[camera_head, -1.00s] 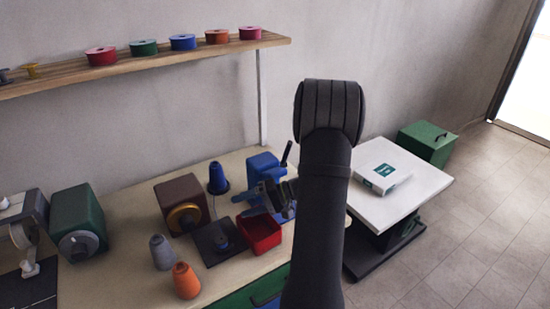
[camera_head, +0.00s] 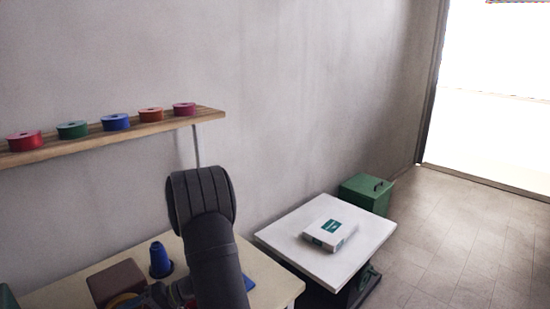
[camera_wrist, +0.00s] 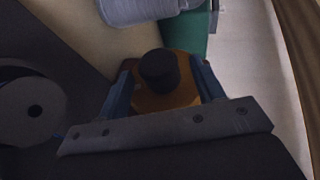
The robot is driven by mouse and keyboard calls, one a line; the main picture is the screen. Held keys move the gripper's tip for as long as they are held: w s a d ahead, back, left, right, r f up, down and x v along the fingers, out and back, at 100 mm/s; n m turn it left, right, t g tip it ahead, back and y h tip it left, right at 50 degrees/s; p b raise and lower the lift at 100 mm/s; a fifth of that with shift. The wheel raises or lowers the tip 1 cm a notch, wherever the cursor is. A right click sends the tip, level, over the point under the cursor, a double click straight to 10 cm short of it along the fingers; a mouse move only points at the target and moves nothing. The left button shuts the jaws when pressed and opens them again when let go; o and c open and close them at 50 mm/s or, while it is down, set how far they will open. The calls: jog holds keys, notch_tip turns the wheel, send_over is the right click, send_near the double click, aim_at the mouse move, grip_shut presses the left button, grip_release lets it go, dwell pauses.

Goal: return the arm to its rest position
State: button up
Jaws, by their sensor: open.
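My dark arm (camera_head: 212,245) rises from the bottom edge in the head view, with its thick rounded elbow uppermost. My gripper is mostly hidden behind the arm or cut off at the bottom edge there. In the wrist view my gripper (camera_wrist: 161,68) is open, with its two blue fingers apart. A round black knob on an orange-brown round piece (camera_wrist: 160,98) shows between the fingers. I cannot tell whether the fingers touch it.
The workbench (camera_head: 262,272) holds a blue cone (camera_head: 160,262) and a brown box (camera_head: 115,280). A shelf (camera_head: 90,143) with several ribbon spools runs above. A white side table (camera_head: 290,253) carries a white box (camera_head: 330,234). A green box (camera_head: 367,193) stands behind; floor is clear at right.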

jog(key=shift+s+a, duration=0.1)
jog(key=shift+a, duration=0.15)
jog(key=v, duration=1.7)
jog(key=x, duration=1.7)
jog(key=shift+a, duration=0.1)
jog(key=shift+r+h, duration=0.1)
jog(key=shift+h, duration=0.3)
jog(key=t+h, duration=0.1)
jog(key=n+t+h, duration=0.1)
jog(key=t+h, duration=0.1)
jog(key=shift+s+r+n, duration=0.15)
jog(key=shift+r+n, duration=0.15)
jog(key=shift+s+a+r+n+t+h, duration=0.1)
jog(key=shift+n+t+h, duration=0.15)
jog(key=shift+t+h, duration=0.5)
jog(key=shift+s+a+n+t+h, duration=0.1)
jog(key=shift+a+n+t+h, duration=0.1)
jog(key=shift+t+h, duration=0.55)
jog(key=shift+s+a+r+n+t+h, duration=0.1)
jog(key=shift+n+t+h, duration=0.3)
jog(key=shift+h, duration=0.6)
